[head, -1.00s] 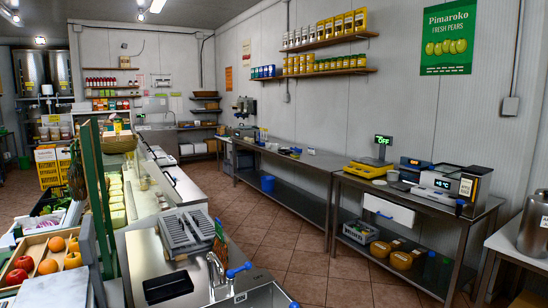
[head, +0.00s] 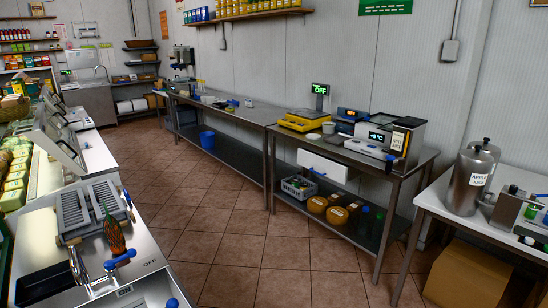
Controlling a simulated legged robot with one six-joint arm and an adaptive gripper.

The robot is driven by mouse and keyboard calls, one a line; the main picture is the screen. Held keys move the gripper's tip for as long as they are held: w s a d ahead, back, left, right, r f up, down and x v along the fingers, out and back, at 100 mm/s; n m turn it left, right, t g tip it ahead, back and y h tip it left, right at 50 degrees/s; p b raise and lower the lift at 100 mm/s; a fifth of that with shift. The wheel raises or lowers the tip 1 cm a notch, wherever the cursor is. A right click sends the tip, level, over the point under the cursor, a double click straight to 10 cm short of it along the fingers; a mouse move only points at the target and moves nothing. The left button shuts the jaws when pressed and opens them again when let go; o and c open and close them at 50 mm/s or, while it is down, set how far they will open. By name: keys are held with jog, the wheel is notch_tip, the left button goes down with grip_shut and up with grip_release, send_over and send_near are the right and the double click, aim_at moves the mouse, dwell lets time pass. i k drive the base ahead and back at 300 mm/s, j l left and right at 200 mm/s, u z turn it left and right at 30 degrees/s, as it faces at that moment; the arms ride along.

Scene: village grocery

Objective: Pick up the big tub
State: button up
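Two round orange-brown tubs, one at the left (head: 317,204) and one at the right (head: 337,216), sit side by side on the lower shelf of the steel table (head: 375,166) in the head view. They look close in size, and I cannot tell which is the big tub. A third round shape (head: 354,208) behind them is partly hidden. My gripper is not in view.
A grey crate (head: 298,187) is left of the tubs and dark green bottles are to their right. A scale (head: 304,121) stands on the table top. A sink counter (head: 130,270) is at left, with open tiled floor (head: 235,240) between. A cardboard box (head: 465,275) is at right.

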aim_at(210, 100)
jog(key=i+l, duration=0.2)
jog(key=i, duration=0.2)
jog(key=i+l, duration=0.2)
jog(key=i, duration=0.2)
jog(key=i+l, duration=0.15)
jog(key=i, duration=0.25)
jog(key=i+l+u, duration=0.1)
jog(key=i, duration=0.3)
jog(key=i+u, duration=0.3)
jog(key=i, duration=0.25)
jog(key=i+u, duration=0.3)
jog(key=i, duration=0.25)
jog(key=i+l+u, duration=0.3)
jog(key=i, duration=0.2)
jog(key=i+u, duration=0.4)
jog(key=i, duration=4.05)
jog(key=i+z, duration=0.2)
jog(key=i, duration=1.25)
jog(key=i+l+z, duration=0.15)
jog(key=i+z, duration=1)
